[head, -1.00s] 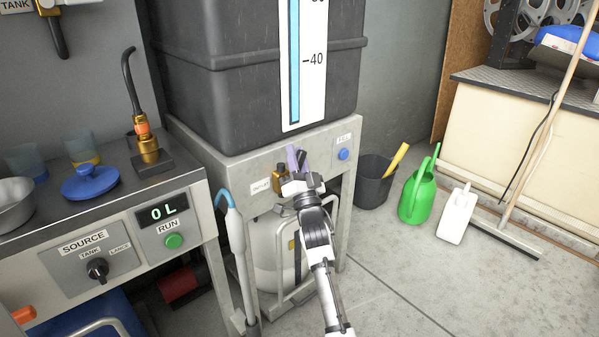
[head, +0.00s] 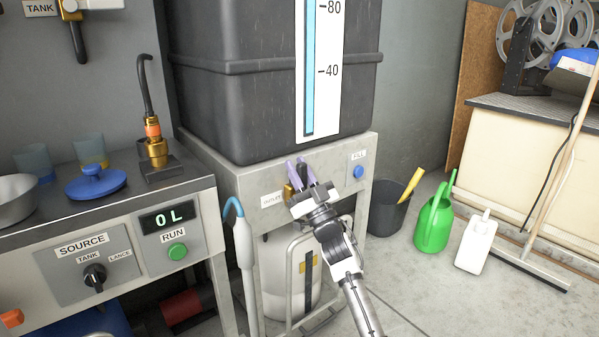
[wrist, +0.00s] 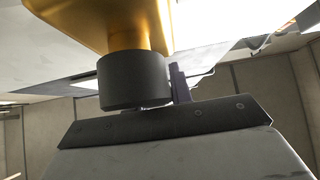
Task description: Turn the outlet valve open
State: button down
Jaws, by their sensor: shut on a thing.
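The outlet valve (head: 289,193) is a brass fitting on the front panel of the tank stand, beside the OUTLET label (head: 271,199). My gripper (head: 303,172) is at the valve, its two purple fingers pointing up and away from me. A dark piece, which looks like the valve's handle, shows between the fingers, and the gripper is shut on it. My gripper hides much of the valve. In the wrist view, brass (wrist: 120,15) fills the top, with a black round part (wrist: 134,80) close below it. One dark finger (wrist: 180,84) stands beside that part. The handle's angle is unclear.
The dark tank (head: 250,90) rests on the stand above. A blue FILL button (head: 358,172) is to the right. The display (head: 169,218) reads 0 L. A bucket (head: 388,212) stands right.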

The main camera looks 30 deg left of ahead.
jog(key=shift+s, duration=0.1)
jog(key=c, duration=1.2)
grip_release()
jog(key=shift+c, duration=0.2)
